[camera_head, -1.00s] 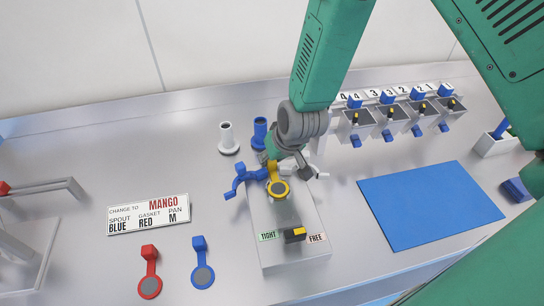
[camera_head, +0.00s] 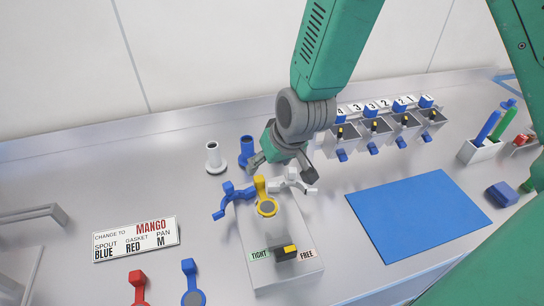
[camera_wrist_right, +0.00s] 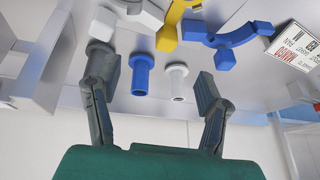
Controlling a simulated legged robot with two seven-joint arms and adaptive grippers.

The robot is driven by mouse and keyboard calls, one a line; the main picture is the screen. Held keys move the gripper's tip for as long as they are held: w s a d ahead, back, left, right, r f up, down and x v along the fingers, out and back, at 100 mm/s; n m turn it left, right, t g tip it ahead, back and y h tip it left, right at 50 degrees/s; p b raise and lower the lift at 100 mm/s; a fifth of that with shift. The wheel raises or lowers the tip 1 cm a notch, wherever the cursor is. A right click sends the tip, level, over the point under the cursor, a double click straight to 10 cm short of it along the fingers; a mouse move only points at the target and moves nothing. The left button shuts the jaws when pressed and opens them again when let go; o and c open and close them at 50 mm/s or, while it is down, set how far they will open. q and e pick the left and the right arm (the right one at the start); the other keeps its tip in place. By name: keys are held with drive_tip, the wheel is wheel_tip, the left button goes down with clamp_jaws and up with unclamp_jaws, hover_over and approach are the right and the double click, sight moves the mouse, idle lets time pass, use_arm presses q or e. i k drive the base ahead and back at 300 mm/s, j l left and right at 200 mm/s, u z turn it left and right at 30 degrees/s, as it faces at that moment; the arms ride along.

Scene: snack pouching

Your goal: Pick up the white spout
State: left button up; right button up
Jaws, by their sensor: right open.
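A white spout (camera_head: 213,158), a flanged tube, stands upright at the back of the bench, left of a blue spout (camera_head: 247,151). In the right wrist view the white spout (camera_wrist_right: 177,82) is near the right-hand finger and the blue spout (camera_wrist_right: 139,76) is between the fingers. My left gripper is not in view.
In front is a fixture (camera_head: 285,272) marked TIGHT and FREE, with blue, yellow and white arms. A sign (camera_head: 136,239) reads SPOUT BLUE, GASKET RED. Numbered bins (camera_head: 374,132) stand at back right, a blue mat (camera_head: 418,222) nearer.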

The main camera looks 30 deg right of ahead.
sight(216, 164)
drive_tip(key=k+l, duration=0.1)
drive_tip(key=k, duration=0.4)
drive_tip(key=k+l, duration=0.1)
drive_tip(key=k, duration=0.4)
